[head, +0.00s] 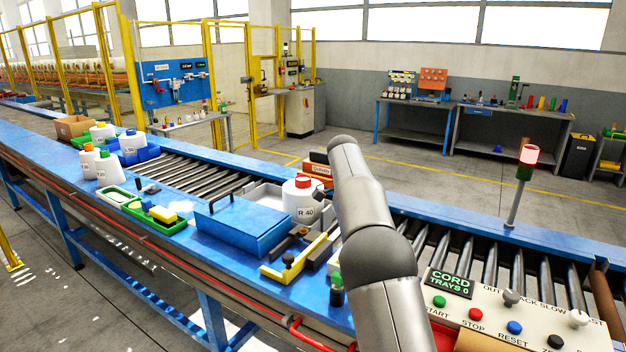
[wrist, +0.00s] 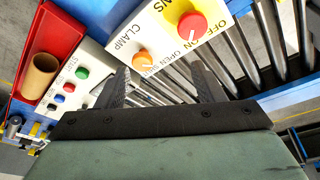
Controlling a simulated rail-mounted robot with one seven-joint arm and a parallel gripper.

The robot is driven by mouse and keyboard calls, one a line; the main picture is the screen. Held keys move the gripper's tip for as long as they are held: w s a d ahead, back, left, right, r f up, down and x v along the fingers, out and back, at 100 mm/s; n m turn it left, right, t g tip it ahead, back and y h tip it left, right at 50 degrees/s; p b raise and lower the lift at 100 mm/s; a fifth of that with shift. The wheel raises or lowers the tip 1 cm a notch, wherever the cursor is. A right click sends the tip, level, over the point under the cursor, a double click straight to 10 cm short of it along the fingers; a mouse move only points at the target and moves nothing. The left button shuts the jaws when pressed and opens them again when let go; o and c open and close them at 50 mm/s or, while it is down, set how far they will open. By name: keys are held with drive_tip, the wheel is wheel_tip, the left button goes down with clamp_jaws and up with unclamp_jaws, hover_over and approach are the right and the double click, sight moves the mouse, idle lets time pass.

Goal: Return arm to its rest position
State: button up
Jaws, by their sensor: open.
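My gripper (wrist: 162,86) shows in the wrist view with its two dark fingers apart and nothing between them. Beyond the fingertips are a panel with an orange clamp knob (wrist: 145,57) and a red knob (wrist: 192,25), and a row of metal rollers. In the head view my grey arm (head: 365,215) rises from the bottom edge over the conveyor and bends at its top. The gripper itself cannot be made out there, as the arm hides that area. A white bobbin marked R 40 (head: 301,203) with a red cap stands left of the arm.
A blue lidded box (head: 243,226) and yellow bracket (head: 300,262) lie left of the arm. A button panel (head: 505,318) is at lower right, with a signal lamp (head: 524,165) behind. A red bin (wrist: 48,50) holds a cardboard tube (wrist: 40,75). White bottles (head: 108,168) stand far left.

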drive_tip(key=s+d+n+y+b, duration=0.25)
drive_tip(key=s+n, duration=0.35)
drive_tip(key=s, duration=1.2)
drive_tip(key=s+a+f+n, duration=0.1)
drive_tip(key=s+f+n, duration=0.3)
drive_tip(key=s, duration=0.9)
drive_tip(key=s+a+f+n, duration=0.2)
drive_tip(key=s+f+n, duration=0.2)
drive_tip(key=s, duration=0.9)
wheel_tip(320, 180, down, 3)
drive_tip(key=shift+s+a+r+y+b, duration=0.1)
drive_tip(key=shift+s+a+y+b, duration=0.05)
drive_tip(key=shift+s+y+b, duration=0.2)
